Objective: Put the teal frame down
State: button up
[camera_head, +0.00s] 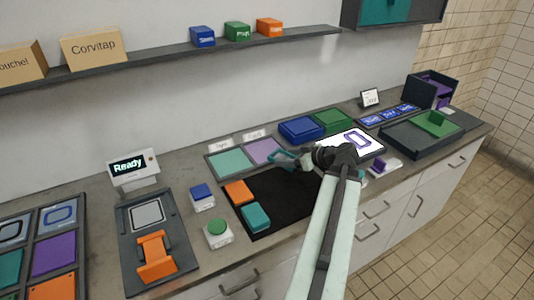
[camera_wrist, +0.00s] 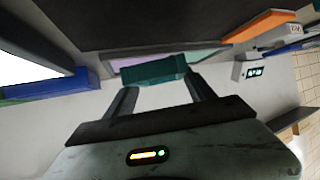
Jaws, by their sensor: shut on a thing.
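The teal frame (camera_head: 281,155) is held in my gripper (camera_head: 298,160), above the back part of the black mat. In the wrist view the teal frame (camera_wrist: 154,70) sits between the two fingers of my gripper (camera_wrist: 160,88), which are shut on it. My arm hides part of the counter to the right of the mat. I cannot tell the exact gap between the frame and the surface below.
The black mat (camera_head: 275,212) carries an orange block (camera_head: 238,191) and a teal block (camera_head: 256,217). A tray with a teal pad (camera_head: 230,162) and a purple pad (camera_head: 264,150) lies behind. Blue (camera_head: 301,129) and green (camera_head: 333,120) bins stand at the back.

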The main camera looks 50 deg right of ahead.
jog(key=b, duration=0.1)
send_over(268, 152)
jog(key=shift+s+a+f, duration=0.1)
jog(key=shift+s+f, duration=0.3)
jog(key=shift+f, duration=0.25)
jog(key=shift+w+f+b, duration=0.15)
jog(key=shift+w+b, duration=0.15)
jog(key=shift+w, duration=0.25)
jog(key=f+b, duration=0.3)
jog(key=shift+s+f+b, duration=0.2)
jog(key=shift+f+b, duration=0.15)
jog(key=shift+r, duration=0.2)
jog(key=shift+f, duration=0.15)
jog(key=o, duration=1.4)
